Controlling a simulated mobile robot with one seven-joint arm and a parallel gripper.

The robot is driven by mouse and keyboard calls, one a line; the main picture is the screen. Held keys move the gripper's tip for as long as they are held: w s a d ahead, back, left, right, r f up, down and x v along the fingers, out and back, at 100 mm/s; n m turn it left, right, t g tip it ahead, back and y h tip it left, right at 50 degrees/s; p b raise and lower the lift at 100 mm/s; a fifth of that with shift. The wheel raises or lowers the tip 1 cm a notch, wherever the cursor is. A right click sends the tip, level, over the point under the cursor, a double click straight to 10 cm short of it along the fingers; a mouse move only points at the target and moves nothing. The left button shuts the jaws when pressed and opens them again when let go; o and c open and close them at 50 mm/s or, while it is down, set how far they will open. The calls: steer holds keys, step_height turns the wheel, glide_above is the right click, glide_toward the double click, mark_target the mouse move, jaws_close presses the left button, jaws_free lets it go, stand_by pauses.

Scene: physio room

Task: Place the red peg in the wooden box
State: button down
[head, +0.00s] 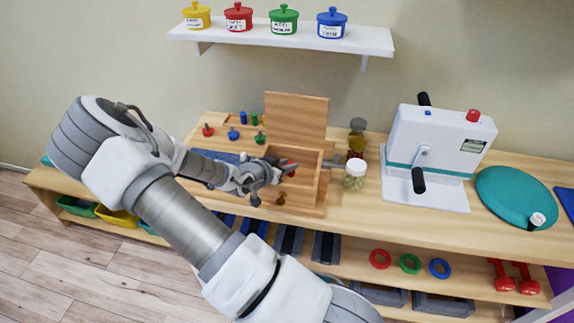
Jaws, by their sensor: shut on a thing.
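The wooden box (312,204) stands on the wooden worktop with its lid (297,117) raised upright at the back. My gripper (286,170) is over the left part of the box opening. It is shut on the red peg (290,168), of which only a small red part shows. The rest of the peg is hidden by the fingers. I cannot tell whether the peg is above the rim or partly inside the box.
Small red, blue and green knobbed pieces (233,134) stand left of the box. A jar (354,174) and a brown bottle (357,140) stand close to its right. A white machine (437,155) and a teal disc (516,198) are further right. A shelf with coloured pots (280,34) hangs above.

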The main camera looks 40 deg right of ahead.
steer(key=c, duration=0.7)
jaws_free()
steer(key=shift+f, duration=0.1)
